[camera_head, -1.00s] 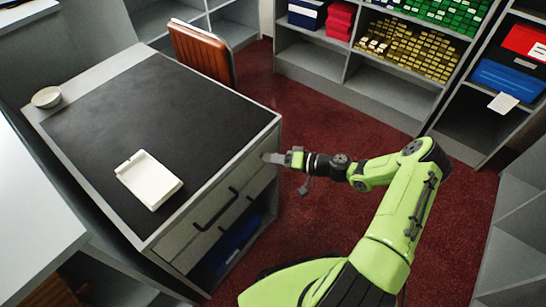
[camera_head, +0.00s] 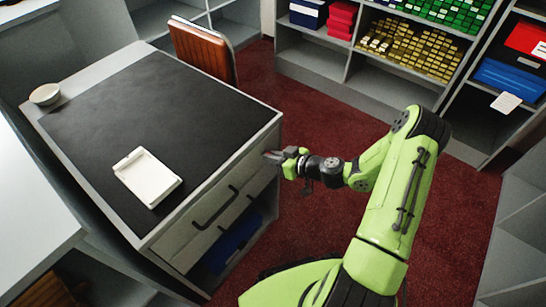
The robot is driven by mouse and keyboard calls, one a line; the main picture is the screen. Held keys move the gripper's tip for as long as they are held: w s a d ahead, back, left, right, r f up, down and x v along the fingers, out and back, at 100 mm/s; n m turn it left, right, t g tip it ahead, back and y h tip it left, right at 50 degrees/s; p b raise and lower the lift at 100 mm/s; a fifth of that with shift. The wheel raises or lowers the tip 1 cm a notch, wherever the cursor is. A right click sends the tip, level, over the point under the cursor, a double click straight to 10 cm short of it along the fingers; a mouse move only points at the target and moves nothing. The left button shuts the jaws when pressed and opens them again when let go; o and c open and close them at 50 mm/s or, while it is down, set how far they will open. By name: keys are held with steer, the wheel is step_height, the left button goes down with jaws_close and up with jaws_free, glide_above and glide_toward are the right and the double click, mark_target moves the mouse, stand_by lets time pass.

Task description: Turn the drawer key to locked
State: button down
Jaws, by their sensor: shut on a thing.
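My gripper (camera_head: 275,157) is at the front face of the desk's drawer unit (camera_head: 262,178), near the right end of the upper drawer. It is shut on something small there. The drawer key lies where the fingers are and cannot be made out, so I cannot tell its angle. A dark bar handle (camera_head: 215,208) sits on the drawer front to the left of my gripper. The drawer front looks closed.
A brown chair (camera_head: 203,52) stands behind the desk. Red carpet (camera_head: 310,110) is clear around my arm.

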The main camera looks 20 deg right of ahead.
steer(key=shift+n+h, duration=0.3)
steer(key=shift+n, duration=0.1)
stand_by(0.4)
steer(key=c, duration=1.2)
jaws_free()
steer(key=p+v, duration=0.3)
steer(key=v, duration=1.2)
steer(key=shift+s, duration=0.5)
